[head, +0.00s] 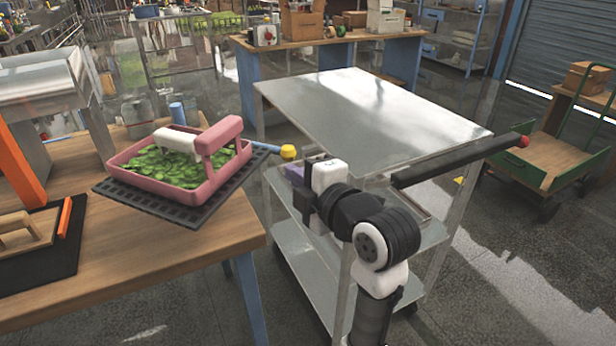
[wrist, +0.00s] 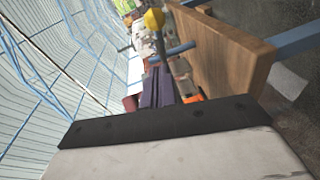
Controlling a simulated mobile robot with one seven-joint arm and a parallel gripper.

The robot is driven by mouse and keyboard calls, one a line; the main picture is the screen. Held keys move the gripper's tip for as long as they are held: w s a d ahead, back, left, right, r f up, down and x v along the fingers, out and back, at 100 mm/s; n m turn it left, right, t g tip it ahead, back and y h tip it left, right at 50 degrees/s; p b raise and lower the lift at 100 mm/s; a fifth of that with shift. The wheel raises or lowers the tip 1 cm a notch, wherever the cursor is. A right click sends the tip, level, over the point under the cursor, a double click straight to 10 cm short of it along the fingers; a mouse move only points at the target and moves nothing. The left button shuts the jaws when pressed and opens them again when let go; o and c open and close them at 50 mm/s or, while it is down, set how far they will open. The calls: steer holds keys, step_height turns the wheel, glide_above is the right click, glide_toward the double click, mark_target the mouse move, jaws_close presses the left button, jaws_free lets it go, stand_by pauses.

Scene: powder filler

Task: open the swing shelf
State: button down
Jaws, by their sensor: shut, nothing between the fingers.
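The dark slotted plate (head: 222,204) on the wooden table looks like the swing shelf, though I cannot be sure. It carries a pink tray (head: 208,182) of green leaves with a pink handle. A blue rod ending in a yellow knob (head: 288,151) sticks out to the right behind the tray. My gripper (head: 294,172), with purple fingers, is just below and right of the knob, past the table's edge. In the wrist view the shut fingers (wrist: 158,86) are empty and point toward the yellow knob (wrist: 154,19) and blue rod (wrist: 175,52). Contact with them cannot be told.
The wooden table (head: 150,265) fills the left, with a black mat (head: 45,255) and an orange bar on it. A metal cart (head: 360,110) stands right behind my arm, close to it. A black bar with a red end (head: 523,141) reaches over the cart's right side.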

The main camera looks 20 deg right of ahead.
mark_target(285, 155)
steer(key=w+d+f+p, duration=0.1)
steer(key=w+p, duration=0.1)
steer(key=w, duration=0.4)
steer(key=shift+w+d+f, duration=0.15)
steer(key=shift+w+d, duration=0.1)
steer(key=shift+d, duration=0.1)
steer(key=shift+w+d+f+y+b, duration=0.1)
steer(key=shift+w+d+y+b, duration=0.2)
steer(key=shift+b, duration=0.1)
steer(key=w+d+n+y+b, duration=0.1)
steer(key=w+d+b, duration=0.2)
steer(key=w+d, duration=0.2)
steer(key=shift+d+n+g+y, duration=0.3)
steer(key=shift+d, duration=0.05)
steer(key=shift+a+b, duration=0.1)
steer(key=shift+b, duration=0.2)
